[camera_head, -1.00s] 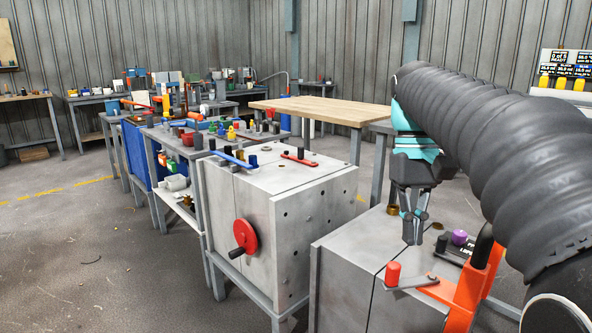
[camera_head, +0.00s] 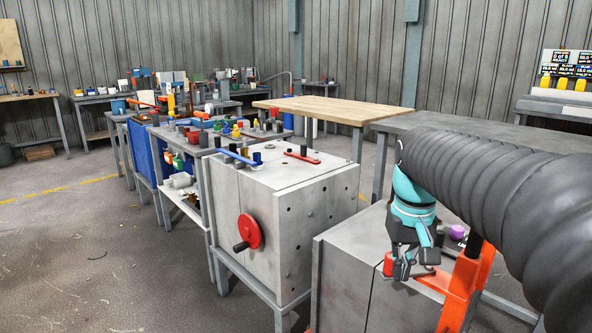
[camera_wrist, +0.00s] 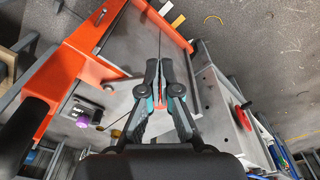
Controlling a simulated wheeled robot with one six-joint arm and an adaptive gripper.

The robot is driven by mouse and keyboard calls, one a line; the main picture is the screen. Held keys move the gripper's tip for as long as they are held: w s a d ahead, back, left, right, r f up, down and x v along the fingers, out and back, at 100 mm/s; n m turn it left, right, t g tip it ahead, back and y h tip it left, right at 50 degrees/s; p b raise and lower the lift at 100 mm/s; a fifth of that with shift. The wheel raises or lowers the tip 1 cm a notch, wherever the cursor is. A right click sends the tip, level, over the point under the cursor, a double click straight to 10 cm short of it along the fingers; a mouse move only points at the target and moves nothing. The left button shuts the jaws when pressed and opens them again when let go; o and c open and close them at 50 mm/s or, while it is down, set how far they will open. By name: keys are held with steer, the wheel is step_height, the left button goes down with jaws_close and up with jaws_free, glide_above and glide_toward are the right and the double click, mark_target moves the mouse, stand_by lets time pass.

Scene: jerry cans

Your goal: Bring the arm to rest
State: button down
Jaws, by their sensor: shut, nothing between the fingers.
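My gripper (camera_head: 403,274) is at the end of my black ribbed arm, low over the grey metal box (camera_head: 345,272) at the front right. Its fingers are shut with nothing seen between them. A red knob (camera_head: 388,264) on the box shows just beside and partly behind the fingers; I cannot tell whether they touch it. In the wrist view the closed fingertips (camera_wrist: 165,65) point over the grey top, with a sliver of red behind them.
An orange bracket (camera_head: 465,287) stands right of my gripper, close to my arm; it fills the left of the wrist view (camera_wrist: 65,75). A purple knob (camera_head: 457,232) sits behind. A second grey box (camera_head: 283,215) with a red handwheel (camera_head: 248,232) stands left. Open floor lies far left.

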steer(key=s+a+f+t, duration=0.1)
steer(key=s+f+t, duration=0.1)
steer(key=s, duration=0.5)
steer(key=s+a+f+t, duration=0.2)
steer(key=s+f, duration=0.3)
steer(key=s, duration=0.3)
steer(key=shift+s+f+t, duration=0.25)
steer(key=shift+t, duration=0.05)
